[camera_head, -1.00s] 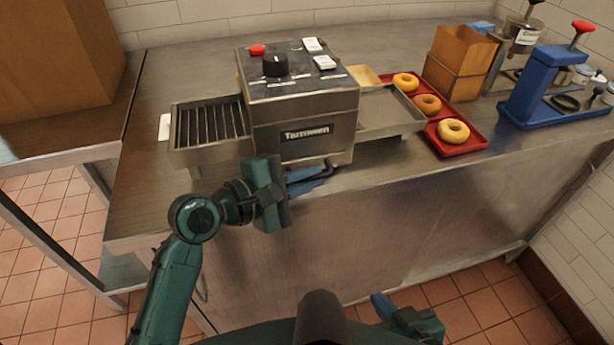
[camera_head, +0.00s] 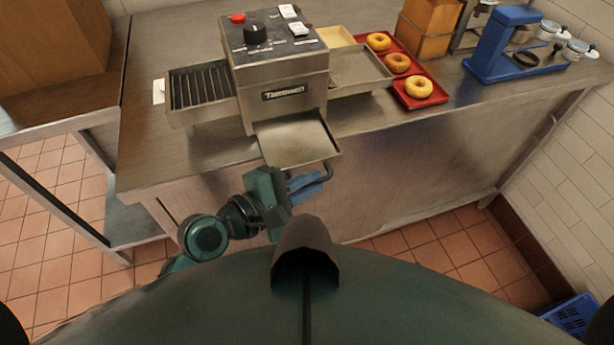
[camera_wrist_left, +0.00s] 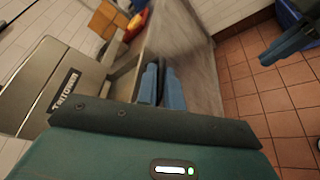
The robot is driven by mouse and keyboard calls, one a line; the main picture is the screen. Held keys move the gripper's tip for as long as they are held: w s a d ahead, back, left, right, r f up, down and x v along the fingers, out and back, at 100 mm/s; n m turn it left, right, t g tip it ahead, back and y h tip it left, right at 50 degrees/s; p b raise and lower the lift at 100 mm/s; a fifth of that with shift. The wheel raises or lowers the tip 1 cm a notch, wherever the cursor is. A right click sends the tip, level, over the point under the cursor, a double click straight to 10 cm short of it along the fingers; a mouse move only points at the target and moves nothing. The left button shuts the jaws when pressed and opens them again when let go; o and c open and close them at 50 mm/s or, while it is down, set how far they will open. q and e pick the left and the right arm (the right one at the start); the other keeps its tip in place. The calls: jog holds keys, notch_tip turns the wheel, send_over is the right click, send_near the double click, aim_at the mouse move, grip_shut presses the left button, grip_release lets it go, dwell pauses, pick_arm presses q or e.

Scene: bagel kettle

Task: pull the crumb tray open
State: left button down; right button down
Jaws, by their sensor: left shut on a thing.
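The toaster (camera_head: 275,80) is a steel box with a black-knobbed top, standing on the steel counter. Its crumb tray (camera_head: 298,142), a flat shallow metal pan, sticks out of the front low down, past the counter's front edge. A dark bar handle (camera_head: 326,172) is at the tray's front. My left gripper (camera_head: 306,184) has blue fingers shut on this handle, which they partly hide. In the left wrist view the fingers (camera_wrist_left: 162,84) are close together beside the toaster (camera_wrist_left: 55,88); the handle cannot be made out there. My right gripper (camera_wrist_left: 290,42) shows only in the left wrist view, apart from the toaster.
A slatted rack (camera_head: 200,88) juts from the toaster's left side and a metal chute (camera_head: 358,70) from its right. A red tray (camera_head: 428,101) holds three bagels. A blue press (camera_head: 505,45) stands at the right. A blue crate (camera_head: 572,318) sits on the floor.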

pick_arm(q)
jog(key=c, duration=1.5)
grip_release()
jog(key=shift+a, duration=0.1)
jog(key=shift+b+v, duration=0.75)
jog(key=shift+v, duration=5.8)
jog(key=a+f+m+y+p, duration=0.1)
jog(key=f+m+y, duration=0.2)
jog(key=f+m, duration=0.2)
jog(key=a+f+m+y, duration=0.2)
jog(key=f+m+y, duration=0.1)
jog(key=f+m, duration=0.3)
jog(key=s+a+f+m+t+y+p, duration=0.1)
jog(key=f+m+y, duration=0.1)
jog(key=f+m, duration=0.4)
jog(key=shift+a+f+y+p, duration=0.15)
jog(key=shift+f+y+p, duration=0.15)
jog(key=shift+y, duration=0.1)
